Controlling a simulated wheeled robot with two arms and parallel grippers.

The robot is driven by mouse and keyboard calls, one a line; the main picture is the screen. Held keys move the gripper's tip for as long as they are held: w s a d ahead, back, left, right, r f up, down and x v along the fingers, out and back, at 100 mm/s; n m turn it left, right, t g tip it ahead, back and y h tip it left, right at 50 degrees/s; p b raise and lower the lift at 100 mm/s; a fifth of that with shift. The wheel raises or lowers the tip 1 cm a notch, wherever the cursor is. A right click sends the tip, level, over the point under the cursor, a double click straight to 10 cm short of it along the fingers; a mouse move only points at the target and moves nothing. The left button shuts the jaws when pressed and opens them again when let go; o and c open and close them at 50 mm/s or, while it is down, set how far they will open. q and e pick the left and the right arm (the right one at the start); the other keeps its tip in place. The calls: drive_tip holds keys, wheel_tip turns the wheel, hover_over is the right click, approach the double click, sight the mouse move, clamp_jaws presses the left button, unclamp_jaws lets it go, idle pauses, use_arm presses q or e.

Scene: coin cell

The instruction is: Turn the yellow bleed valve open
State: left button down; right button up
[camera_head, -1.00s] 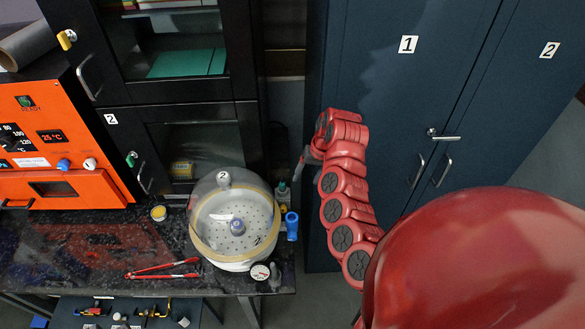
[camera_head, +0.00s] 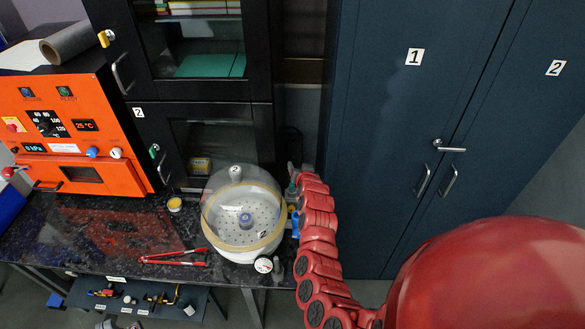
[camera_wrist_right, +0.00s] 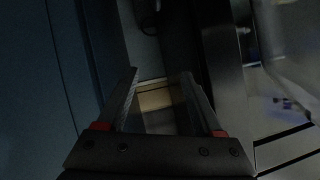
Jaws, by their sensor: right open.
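I cannot make out for certain which part is the yellow bleed valve. A small yellow fitting (camera_head: 104,38) shows at the upper black cabinet door, above the orange oven (camera_head: 70,135). Brass-coloured fittings (camera_head: 160,298) lie on the low shelf, too small to read. My right gripper (camera_head: 293,174) is at the tip of the red arm, just right of the clear-domed desiccator, small and partly blended with the background. In the right wrist view the right gripper (camera_wrist_right: 159,74) is open and empty, with a tan strip beyond its fingers. My left gripper is not in view.
The desiccator (camera_head: 224,240) stands on the black bench (camera_head: 40,235). Red tongs (camera_head: 175,258), a yellow-lidded jar (camera_head: 174,204) and a round gauge (camera_head: 263,265) are near it. Dark blue lockers (camera_head: 385,120) stand at right. The bench's left part is mostly clear.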

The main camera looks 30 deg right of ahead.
drive_tip(key=s+a+r+t+h, duration=0.3)
drive_tip(key=s+a+r+t, duration=0.2)
drive_tip(key=r, duration=0.3)
drive_tip(key=shift+s+a+r+n+t+h, duration=0.15)
drive_tip(key=shift+s+a+n+t+h, duration=0.3)
drive_tip(key=shift+t, duration=0.45)
drive_tip(key=shift+w+a, duration=0.1)
drive_tip(key=shift+w, duration=0.1)
